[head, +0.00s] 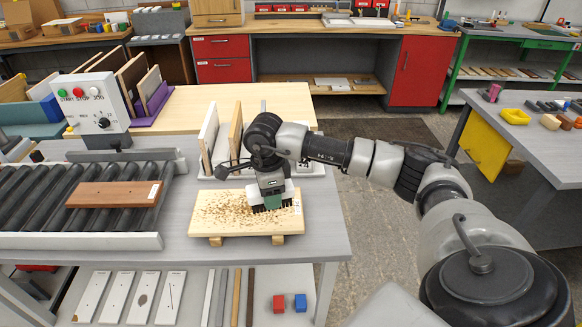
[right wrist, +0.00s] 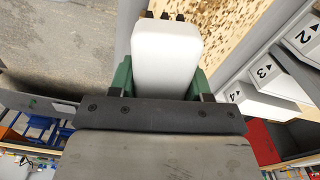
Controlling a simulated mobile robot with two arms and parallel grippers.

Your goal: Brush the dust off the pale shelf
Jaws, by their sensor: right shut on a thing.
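The pale shelf (head: 228,228) is a light wooden board lying on supports at the front of the grey table, with brown dust over much of its top, densest in the middle and left. My right gripper (head: 271,198) is over the right part of the shelf, shut on a brush (head: 287,187) with a white body and dark bristles. The bristles are down at the shelf top; I cannot tell how firmly they touch. In the right wrist view the white brush body (right wrist: 165,55) sits between green fingers, with the dusty shelf (right wrist: 232,25) beyond. My left gripper is not in view.
A roller conveyor (head: 60,190) with a brown board (head: 113,194) is on the left. A rack with upright boards (head: 208,135) stands just behind the shelf. A control box (head: 95,100) stands behind the conveyor. Bare table lies right of the shelf (head: 325,215).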

